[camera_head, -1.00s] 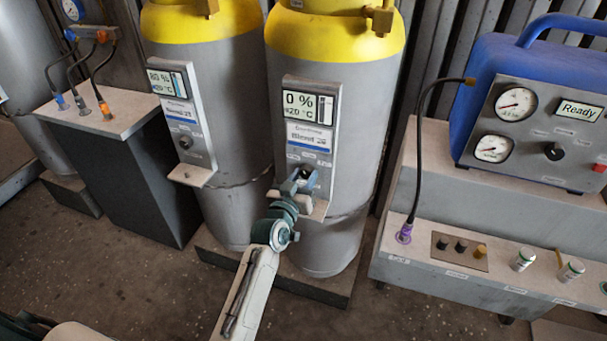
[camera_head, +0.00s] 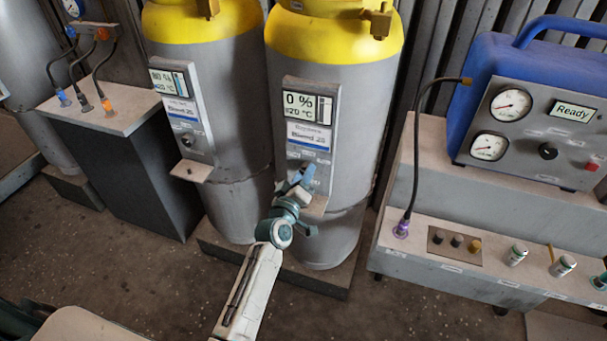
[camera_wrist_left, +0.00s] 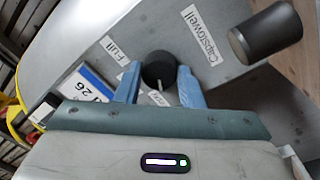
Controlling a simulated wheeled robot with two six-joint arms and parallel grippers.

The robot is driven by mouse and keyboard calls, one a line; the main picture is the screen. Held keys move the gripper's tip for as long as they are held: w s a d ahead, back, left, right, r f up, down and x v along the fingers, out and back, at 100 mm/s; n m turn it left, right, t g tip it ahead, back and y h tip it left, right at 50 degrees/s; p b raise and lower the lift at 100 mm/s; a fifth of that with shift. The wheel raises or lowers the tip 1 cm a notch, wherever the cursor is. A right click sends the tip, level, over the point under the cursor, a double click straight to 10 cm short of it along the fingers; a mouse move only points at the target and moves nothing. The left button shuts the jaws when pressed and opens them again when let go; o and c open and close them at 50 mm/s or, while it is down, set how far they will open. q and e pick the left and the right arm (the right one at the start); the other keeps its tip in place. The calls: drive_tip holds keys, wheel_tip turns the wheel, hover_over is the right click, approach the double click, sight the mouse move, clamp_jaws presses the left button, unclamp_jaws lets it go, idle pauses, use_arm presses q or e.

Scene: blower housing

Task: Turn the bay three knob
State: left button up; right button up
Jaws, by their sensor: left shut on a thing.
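The bay three knob appears to be the black knob (camera_wrist_left: 158,68) in the left wrist view, with a pale pointer line, beside labels reading "Full" and "Capstowell". It is on the grey panel (camera_head: 309,135) of the right yellow-topped cylinder, whose display (camera_head: 308,106) reads 0 % and about 20 °C. My left gripper (camera_wrist_left: 158,84) has its blue fingers on both sides of the knob and is shut on it. In the head view my left gripper (camera_head: 302,176) is at the panel's lower part and hides the knob. My right gripper is not in view.
A dark cylindrical part (camera_wrist_left: 265,35) stands right of the knob in the wrist view. A second cylinder (camera_head: 208,110) with its own panel stands to the left. A grey bench (camera_head: 440,205) with a blue "Ready" unit (camera_head: 495,60) is at the right. Open floor (camera_head: 150,275) lies in front.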

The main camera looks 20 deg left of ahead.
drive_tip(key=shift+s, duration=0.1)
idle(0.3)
use_arm(q)
drive_tip(key=o, duration=1)
drive_tip(key=shift+s, duration=0.1)
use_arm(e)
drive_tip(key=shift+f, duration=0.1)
use_arm(q)
drive_tip(key=shift+s+f, duration=0.15)
drive_tip(key=shift+s, duration=0.2)
drive_tip(key=s+b, duration=0.2)
drive_tip(key=s, duration=0.8)
drive_tip(key=shift+a+f, duration=0.15)
drive_tip(key=shift+a, duration=0.2)
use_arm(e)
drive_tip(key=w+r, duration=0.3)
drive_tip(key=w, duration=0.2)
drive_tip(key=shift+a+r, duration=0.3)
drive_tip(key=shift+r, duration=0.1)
use_arm(q)
drive_tip(key=shift+w, duration=0.1)
